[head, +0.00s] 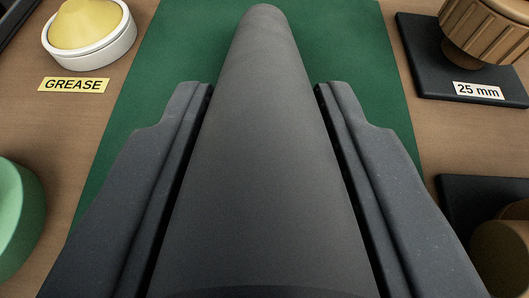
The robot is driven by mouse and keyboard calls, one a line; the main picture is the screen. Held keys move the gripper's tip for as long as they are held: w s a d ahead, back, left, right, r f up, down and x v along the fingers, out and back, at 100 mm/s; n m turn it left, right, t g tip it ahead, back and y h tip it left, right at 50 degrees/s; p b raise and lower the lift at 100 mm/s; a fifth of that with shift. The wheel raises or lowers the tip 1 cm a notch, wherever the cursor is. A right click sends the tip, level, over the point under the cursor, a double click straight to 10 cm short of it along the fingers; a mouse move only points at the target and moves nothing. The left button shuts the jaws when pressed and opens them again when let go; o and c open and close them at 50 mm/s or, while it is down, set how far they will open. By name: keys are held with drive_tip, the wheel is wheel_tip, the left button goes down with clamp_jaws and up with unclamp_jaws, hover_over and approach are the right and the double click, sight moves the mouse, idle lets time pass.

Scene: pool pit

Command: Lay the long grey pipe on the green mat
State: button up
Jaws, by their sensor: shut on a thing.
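The long grey pipe (265,150) runs up the middle of the head view, its far end rounded near the top edge. My gripper (264,92) is shut on the pipe, with one dark finger along each side of it. The green mat (365,60) shows behind and on both sides of the pipe. The pipe's far end appears over the mat. I cannot tell whether the pipe touches the mat or is above it. The near end of the pipe is cut off by the bottom edge.
A white dish of yellow grease (88,28) stands at the upper left behind a "GREASE" label (73,85). A green rounded thing (18,215) is at the left edge. A brown ribbed fitting (490,30) sits on a black "25 mm" base (425,65). Another brown piece (505,255) is lower right.

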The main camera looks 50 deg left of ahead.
drive_tip(key=o, duration=1.1)
drive_tip(key=shift+r, duration=0.1)
drive_tip(key=p+v, duration=0.1)
drive_tip(key=v, duration=1.1)
